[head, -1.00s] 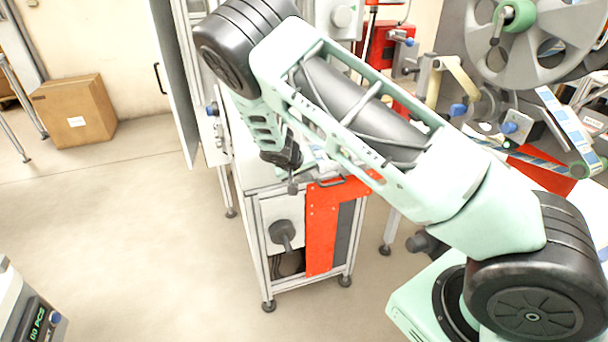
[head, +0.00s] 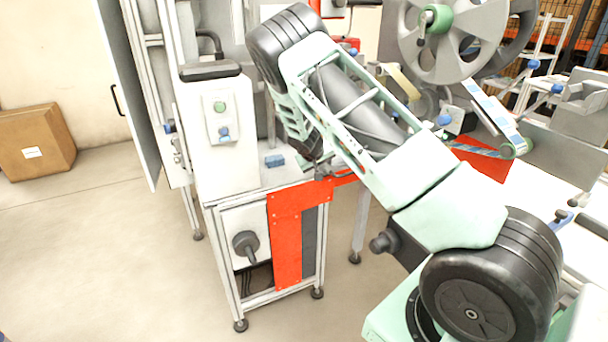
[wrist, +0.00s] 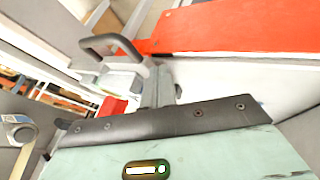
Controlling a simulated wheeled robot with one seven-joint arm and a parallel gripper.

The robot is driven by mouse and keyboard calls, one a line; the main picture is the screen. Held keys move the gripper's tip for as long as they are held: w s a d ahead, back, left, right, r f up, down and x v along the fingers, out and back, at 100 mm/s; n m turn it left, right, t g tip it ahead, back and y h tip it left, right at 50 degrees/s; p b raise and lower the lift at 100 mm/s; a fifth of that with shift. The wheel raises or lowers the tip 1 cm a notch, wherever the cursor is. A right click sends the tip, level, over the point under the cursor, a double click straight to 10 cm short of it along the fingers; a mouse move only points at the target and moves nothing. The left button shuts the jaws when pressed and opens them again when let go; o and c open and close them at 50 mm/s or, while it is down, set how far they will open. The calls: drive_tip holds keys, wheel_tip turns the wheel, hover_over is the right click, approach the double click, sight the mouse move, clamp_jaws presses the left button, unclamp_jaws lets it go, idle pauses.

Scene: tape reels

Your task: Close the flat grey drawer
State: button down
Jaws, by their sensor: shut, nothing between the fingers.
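My gripper (head: 314,172) is at the right end of the metal-framed cabinet (head: 212,235), by its red top edge, and is mostly hidden behind my arm in the head view. In the wrist view, its shut, empty fingers (wrist: 162,86) show beyond the dark plate of its housing. A dark bar handle (wrist: 108,44) lies up and left of the fingertips. A pale grey flat panel (wrist: 225,85) beside the red strip (wrist: 230,27) may belong to the drawer. The drawer's outline and how far it stands out cannot be told.
A white control box (head: 222,150) and a small blue block (head: 274,161) sit on the cabinet. A large reel (head: 435,40) stands at the upper right. A cardboard box (head: 38,142) is at the far left. The floor at the lower left is clear.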

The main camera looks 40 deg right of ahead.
sight(330, 167)
drive_tip(key=shift+s+d, duration=0.2)
drive_tip(key=shift+d, duration=0.5)
drive_tip(key=shift+s+d, duration=0.15)
drive_tip(key=shift+d, duration=0.65)
